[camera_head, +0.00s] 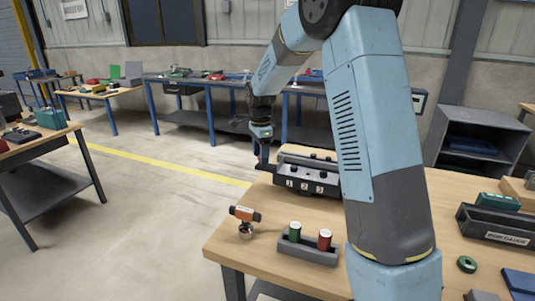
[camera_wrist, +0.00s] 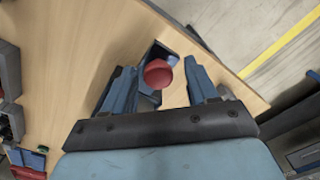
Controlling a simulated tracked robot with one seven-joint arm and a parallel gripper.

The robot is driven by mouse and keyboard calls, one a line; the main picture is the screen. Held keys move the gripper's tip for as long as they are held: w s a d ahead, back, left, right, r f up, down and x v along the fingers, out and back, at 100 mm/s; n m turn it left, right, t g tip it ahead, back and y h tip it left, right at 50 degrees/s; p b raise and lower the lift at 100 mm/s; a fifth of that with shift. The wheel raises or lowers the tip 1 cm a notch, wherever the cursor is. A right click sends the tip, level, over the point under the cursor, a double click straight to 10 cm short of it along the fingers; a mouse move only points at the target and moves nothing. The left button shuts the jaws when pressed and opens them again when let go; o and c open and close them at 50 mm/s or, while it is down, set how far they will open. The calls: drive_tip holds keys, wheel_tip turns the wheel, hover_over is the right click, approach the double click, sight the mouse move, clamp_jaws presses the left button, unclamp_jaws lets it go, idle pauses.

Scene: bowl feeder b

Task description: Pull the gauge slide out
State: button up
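In the wrist view a round red knob (camera_wrist: 158,73) sits between the two blue fingers of my gripper (camera_wrist: 160,78). Gaps show on both sides of it, so the fingers are apart; I cannot tell how far down they reach around it. A dark blue-grey part (camera_wrist: 158,48) shows beside the knob; I cannot tell whether it belongs to the gauge slide. In the head view my gripper (camera_head: 263,150) points down at the far left end of a dark fixture (camera_head: 305,184) with numbered white labels, on the wooden table. The knob is hidden in this view.
On the table (camera_head: 280,213) stand an orange and black instrument (camera_head: 245,214) and a grey holder (camera_head: 308,252) with a green and a red cylinder. A dark tray labelled "FOR GAUGE" (camera_head: 506,238) is at the right. A green ring (camera_head: 467,264) lies in front of it.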

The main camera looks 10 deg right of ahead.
drive_tip(key=shift+r, duration=6.8)
drive_tip(key=s+d+r+n+t, duration=0.1)
drive_tip(key=s+d+r+n, duration=0.25)
drive_tip(key=s, duration=0.55)
drive_tip(key=s+d+r+n+t, duration=0.2)
drive_tip(key=s+r+n, duration=0.2)
drive_tip(key=s, duration=0.5)
drive_tip(key=s+d+f+n+t, duration=0.1)
drive_tip(key=s+n, duration=0.1)
drive_tip(key=s, duration=0.4)
drive_tip(key=s+d+f+n, duration=0.1)
drive_tip(key=s+f+n, duration=0.1)
drive_tip(key=s, duration=0.5)
drive_tip(key=s+d+f+n+t, duration=0.1)
drive_tip(key=s+n, duration=0.3)
drive_tip(key=s, duration=0.2)
drive_tip(key=shift+s+d+f+t, duration=0.1)
drive_tip(key=shift+s+f+t, duration=0.1)
drive_tip(key=shift+s+t, duration=0.15)
